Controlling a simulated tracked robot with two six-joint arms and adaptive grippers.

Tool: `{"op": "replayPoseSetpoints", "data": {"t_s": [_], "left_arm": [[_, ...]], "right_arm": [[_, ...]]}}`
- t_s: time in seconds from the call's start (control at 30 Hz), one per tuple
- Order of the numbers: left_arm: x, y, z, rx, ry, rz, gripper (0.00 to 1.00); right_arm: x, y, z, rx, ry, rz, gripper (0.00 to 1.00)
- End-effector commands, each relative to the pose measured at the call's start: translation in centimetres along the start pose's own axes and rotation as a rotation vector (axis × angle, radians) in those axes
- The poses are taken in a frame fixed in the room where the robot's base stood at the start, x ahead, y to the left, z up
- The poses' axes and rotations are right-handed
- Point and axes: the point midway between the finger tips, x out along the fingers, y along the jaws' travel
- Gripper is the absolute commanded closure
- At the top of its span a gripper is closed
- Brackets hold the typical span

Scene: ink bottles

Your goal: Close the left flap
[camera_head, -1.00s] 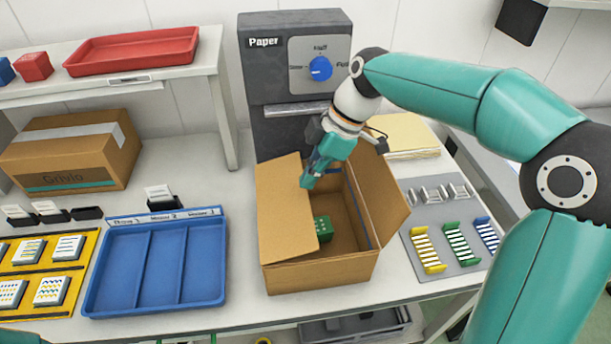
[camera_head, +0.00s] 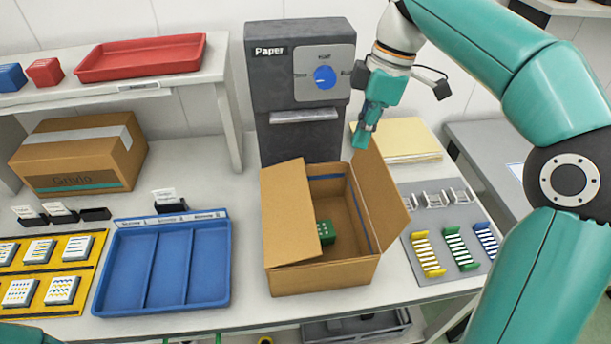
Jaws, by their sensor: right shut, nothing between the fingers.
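An open cardboard box (camera_head: 322,276) stands on the table in front of the paper machine. Its left flap (camera_head: 289,212) leans inward over the left part of the opening, tilted and not flat. Its right flap (camera_head: 379,200) stands up and leans outward to the right. A green block (camera_head: 326,231) with light dots lies inside, partly hidden by the left flap. My right gripper (camera_head: 360,143) is shut and empty, above the back right of the box near the right flap's far corner. My left gripper is not in view; only a bit of teal arm shows at the bottom left.
A dark paper machine (camera_head: 297,90) with a blue knob stands behind the box. A blue divided tray (camera_head: 164,270) is to its left. A grey mat (camera_head: 418,194) with coloured racks and a paper stack (camera_head: 398,138) are to its right. A closed carton (camera_head: 77,152) stands at the back left.

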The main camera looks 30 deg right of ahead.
Motion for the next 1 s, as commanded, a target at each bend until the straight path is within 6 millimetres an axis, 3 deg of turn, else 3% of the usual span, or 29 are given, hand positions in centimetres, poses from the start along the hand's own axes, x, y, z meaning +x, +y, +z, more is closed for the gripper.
{"op": "replayPoseSetpoints", "data": {"t_s": [0.07,0.2,0.33,0.43,0.67,1.0], "left_arm": [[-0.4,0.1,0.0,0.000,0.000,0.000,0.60],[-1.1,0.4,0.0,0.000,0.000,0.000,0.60],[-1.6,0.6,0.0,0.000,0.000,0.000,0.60],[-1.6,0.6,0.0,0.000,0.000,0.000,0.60],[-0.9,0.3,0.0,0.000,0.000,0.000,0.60],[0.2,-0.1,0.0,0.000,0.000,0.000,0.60]], "right_arm": [[0.2,0.7,-0.4,0.036,-0.141,0.000,1.00],[0.7,1.2,-4.8,0.012,-0.381,0.052,1.00],[1.9,0.2,-10.1,-0.100,-0.472,0.095,1.00],[3.0,-1.1,-12.5,-0.162,-0.486,0.093,1.00],[4.7,-1.4,-12.3,-0.179,-0.485,0.095,1.00],[10.4,-0.5,-9.3,-0.179,-0.484,0.092,1.00]]}}
